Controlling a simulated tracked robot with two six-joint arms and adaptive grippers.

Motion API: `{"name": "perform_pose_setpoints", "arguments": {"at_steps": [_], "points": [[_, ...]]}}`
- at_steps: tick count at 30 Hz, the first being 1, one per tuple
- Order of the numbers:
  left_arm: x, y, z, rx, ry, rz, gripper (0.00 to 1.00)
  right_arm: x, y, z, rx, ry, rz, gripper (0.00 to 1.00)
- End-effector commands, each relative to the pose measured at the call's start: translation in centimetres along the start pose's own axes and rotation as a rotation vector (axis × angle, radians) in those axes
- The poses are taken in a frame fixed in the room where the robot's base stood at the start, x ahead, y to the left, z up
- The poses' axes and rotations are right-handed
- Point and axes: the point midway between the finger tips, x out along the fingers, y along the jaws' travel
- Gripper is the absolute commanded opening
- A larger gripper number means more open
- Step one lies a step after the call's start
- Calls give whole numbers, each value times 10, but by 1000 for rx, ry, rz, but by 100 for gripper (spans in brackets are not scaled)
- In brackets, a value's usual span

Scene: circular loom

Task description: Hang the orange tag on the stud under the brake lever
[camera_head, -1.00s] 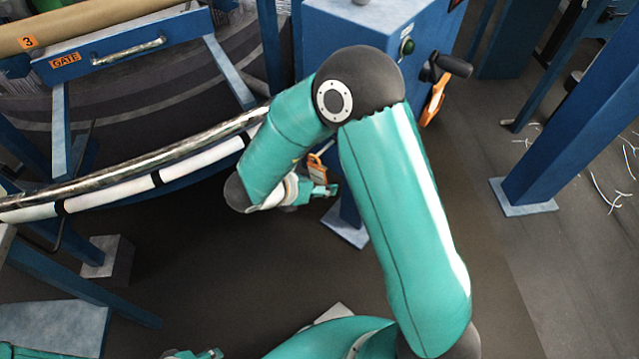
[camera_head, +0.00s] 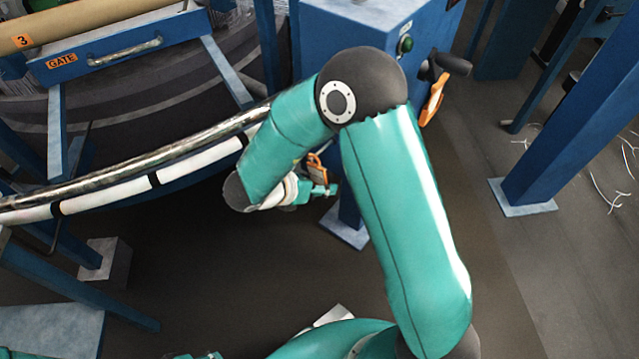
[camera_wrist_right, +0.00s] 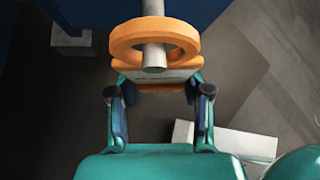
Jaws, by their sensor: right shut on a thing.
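In the right wrist view, my right gripper (camera_wrist_right: 158,90) is shut on the lower part of the orange tag (camera_wrist_right: 118,48). The tag's ring faces up, and the end of a pale grey stud (camera_wrist_right: 153,58) shows at its opening. The stud looks to pass through the ring, but depth is hard to judge. In the head view, the tag (camera_head: 317,168) shows small beside my right gripper (camera_head: 322,189), partly hidden by my arm. My left gripper (camera_head: 195,356) barely shows at the bottom edge.
The blue cabinet (camera_head: 350,30) with a green button (camera_head: 405,44) stands behind my right arm. A curved metal rail (camera_head: 130,163) and a GATE panel (camera_head: 120,48) lie to the left. A blue post (camera_head: 560,130) stands at right. The floor between is clear.

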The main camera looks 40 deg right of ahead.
Motion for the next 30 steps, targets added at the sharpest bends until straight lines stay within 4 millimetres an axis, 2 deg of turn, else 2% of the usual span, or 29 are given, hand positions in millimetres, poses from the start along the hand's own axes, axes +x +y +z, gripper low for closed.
{"name": "perform_pose_setpoints", "arguments": {"at_steps": [4,5,9,20,30], "points": [[0,0,0,0,0,0,42,1,0,-3,-4,6,-1,0],[0,0,0,0,0,0,42,1,0,-3,-5,6,-1,54],[0,0,0,0,0,0,42,1,0,-3,-4,5,-1,77],[-1,0,0,0,0,0,42,-1,0,-2,-3,3,0,78],[-14,5,0,0,0,0,42,-32,0,-5,-4,1,1,78]]}}
